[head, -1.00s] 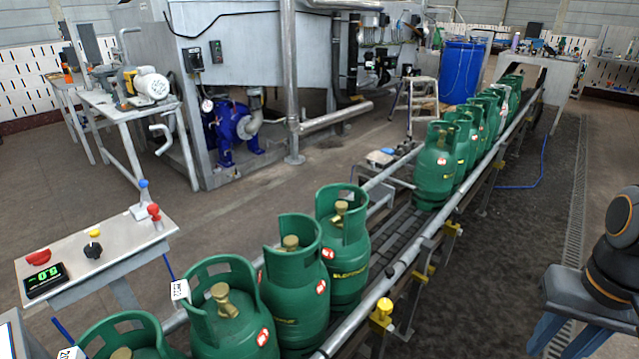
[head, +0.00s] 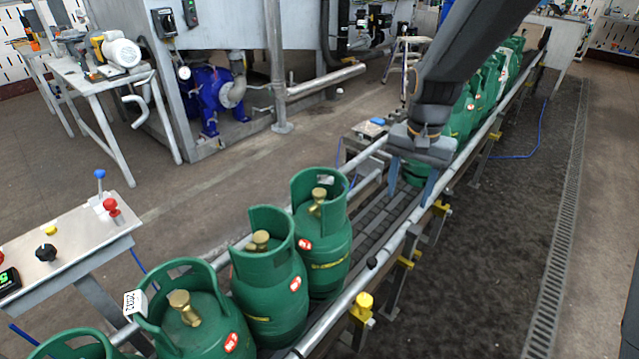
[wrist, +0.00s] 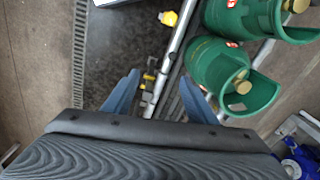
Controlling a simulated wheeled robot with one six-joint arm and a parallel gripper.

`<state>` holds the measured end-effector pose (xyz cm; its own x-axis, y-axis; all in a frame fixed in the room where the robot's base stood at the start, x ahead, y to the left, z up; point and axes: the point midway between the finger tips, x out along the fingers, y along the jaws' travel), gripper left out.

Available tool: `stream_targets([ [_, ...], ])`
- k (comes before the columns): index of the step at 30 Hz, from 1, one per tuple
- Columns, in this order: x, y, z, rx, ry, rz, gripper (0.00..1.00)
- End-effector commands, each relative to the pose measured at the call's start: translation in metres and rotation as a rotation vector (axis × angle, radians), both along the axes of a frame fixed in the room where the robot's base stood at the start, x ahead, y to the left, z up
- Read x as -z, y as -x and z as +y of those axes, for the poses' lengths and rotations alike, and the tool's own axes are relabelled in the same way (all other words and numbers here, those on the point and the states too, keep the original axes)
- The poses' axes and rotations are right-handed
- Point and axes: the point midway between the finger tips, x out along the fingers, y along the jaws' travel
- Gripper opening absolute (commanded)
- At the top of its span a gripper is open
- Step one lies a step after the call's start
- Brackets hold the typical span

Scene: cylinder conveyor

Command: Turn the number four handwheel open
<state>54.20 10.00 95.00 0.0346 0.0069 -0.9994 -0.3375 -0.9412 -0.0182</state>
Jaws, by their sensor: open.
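Green gas cylinders with brass valve handwheels stand in a row on the conveyor. In the head view the nearer group includes one (head: 323,250) beside the gap, one (head: 268,290) before it, and a white-tagged one (head: 195,328). Their brass handwheels (head: 319,195), (head: 260,239) and (head: 181,299) sit inside the collars. I cannot tell which handwheel is number four. My gripper (head: 411,190) is open and empty, pointing down over the gap in the row. In the wrist view my gripper's fingers (wrist: 158,85) are apart, left of a cylinder (wrist: 212,66) and its handwheel (wrist: 241,84).
More cylinders (head: 483,90) stand beyond my gripper, partly hidden by my arm. Conveyor rails (head: 385,262) with yellow fittings (head: 362,304) run alongside. A control panel (head: 65,240) with knobs stands at left. Dark floor at right is clear.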

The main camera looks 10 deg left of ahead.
Motion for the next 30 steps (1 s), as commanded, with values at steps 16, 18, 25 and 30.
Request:
stream_targets([
  [16,0.042,-0.126,0.194,0.452,-0.003,0.033,0.52],
  [18,0.047,-0.130,0.208,0.487,-0.003,0.035,0.52],
  [25,0.058,-0.134,0.227,0.538,-0.001,0.038,0.52],
  [30,0.080,-0.133,0.227,0.538,0.000,0.039,0.52],
])
